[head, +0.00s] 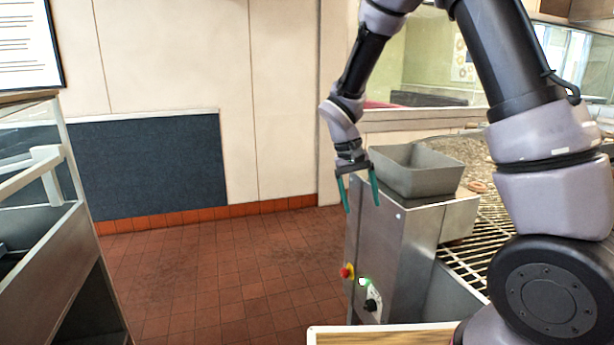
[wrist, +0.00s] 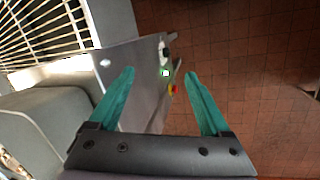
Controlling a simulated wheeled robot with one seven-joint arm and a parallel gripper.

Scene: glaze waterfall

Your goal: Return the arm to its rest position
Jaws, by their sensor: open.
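My gripper (head: 359,193) hangs from my arm in the middle of the head view, with its two teal fingers pointing down. The fingers are apart and nothing is between them. In the head view they overlap the left side of a steel machine cabinet (head: 420,240). The wrist view shows the gripper (wrist: 160,75) from behind, with the cabinet's side and the tiled floor beyond the fingertips. My upper arm and shoulder fill the right of the head view.
A grey bin (head: 415,170) sits on the cabinet, close right of my gripper. A wire rack (head: 470,255) lies right of it. The cabinet carries a red knob (head: 346,272). A glass-sided case (head: 40,240) stands at left. The red tiled floor (head: 220,270) between is clear.

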